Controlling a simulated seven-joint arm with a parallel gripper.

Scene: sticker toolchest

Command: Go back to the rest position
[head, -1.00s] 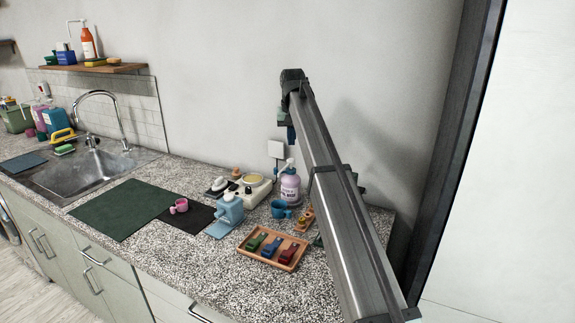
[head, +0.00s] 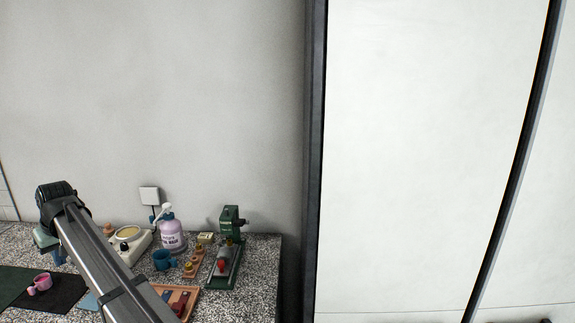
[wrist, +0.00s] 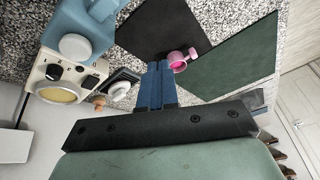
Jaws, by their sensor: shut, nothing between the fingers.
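My gripper (wrist: 155,85) shows in the wrist view as two blue fingers pressed together with nothing between them. It is above the counter, near a pink cup (wrist: 180,60) that stands on a black mat (wrist: 160,25). How high it is above them I cannot tell. In the head view my arm runs up from the bottom to the left, and its end is by the wall above the counter. The fingertips are hidden or too small to make out there.
A blue dispenser (wrist: 85,25) and a cream device with a yellow dish (wrist: 62,80) stand close by. A lilac pump bottle (head: 171,237), a blue mug (head: 163,260), a wooden tray (head: 187,293) and a green machine (head: 229,250) are on the counter's right part. A green mat (wrist: 235,60) lies flat.

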